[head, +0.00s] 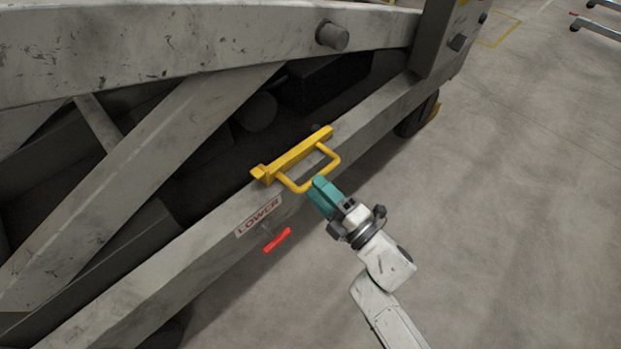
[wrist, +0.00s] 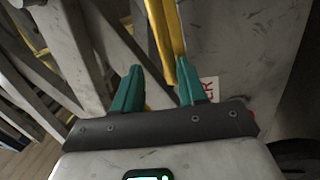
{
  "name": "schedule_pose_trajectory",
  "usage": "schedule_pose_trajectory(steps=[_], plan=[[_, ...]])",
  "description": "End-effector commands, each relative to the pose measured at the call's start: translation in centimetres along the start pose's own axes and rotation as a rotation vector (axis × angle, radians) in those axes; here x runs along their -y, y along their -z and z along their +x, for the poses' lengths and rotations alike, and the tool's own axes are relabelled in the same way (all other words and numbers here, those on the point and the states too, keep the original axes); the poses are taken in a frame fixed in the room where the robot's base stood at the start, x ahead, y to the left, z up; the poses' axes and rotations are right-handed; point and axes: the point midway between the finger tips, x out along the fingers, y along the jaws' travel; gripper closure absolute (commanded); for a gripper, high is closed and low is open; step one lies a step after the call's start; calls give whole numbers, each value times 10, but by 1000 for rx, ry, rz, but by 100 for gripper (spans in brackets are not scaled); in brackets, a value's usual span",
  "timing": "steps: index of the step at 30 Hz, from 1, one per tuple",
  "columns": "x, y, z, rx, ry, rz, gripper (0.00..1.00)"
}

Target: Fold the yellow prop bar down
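The yellow prop bar (head: 297,154) lies lengthwise along the top of the grey lower rail in the head view. Its loop handle (head: 333,163) sticks out from the rail toward my gripper (head: 318,188). My teal fingertips are at the near part of the loop; whether they touch it is unclear. In the wrist view, my gripper (wrist: 160,75) has its fingers apart. The yellow bar (wrist: 164,38) runs up beyond and between them, closer to the right finger. A small yellow piece shows low beside the left finger. The handle is partly hidden by the fingers.
A "LOWER" label (head: 259,216) and a red lever (head: 277,240) sit on the rail's side below the bar. Grey diagonal struts (head: 150,170) and an upper beam (head: 200,45) stand behind.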

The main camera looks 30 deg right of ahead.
Motion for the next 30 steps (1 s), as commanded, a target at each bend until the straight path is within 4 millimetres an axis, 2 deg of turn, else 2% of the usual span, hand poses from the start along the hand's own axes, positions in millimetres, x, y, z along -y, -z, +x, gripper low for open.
schedule_pose_trajectory(steps=[1,6,12,30], plan=[[-2,0,-12,3,2,0,61],[-1,0,-43,3,4,1,61],[0,0,-65,3,3,0,61],[1,0,-70,2,2,0,61]])
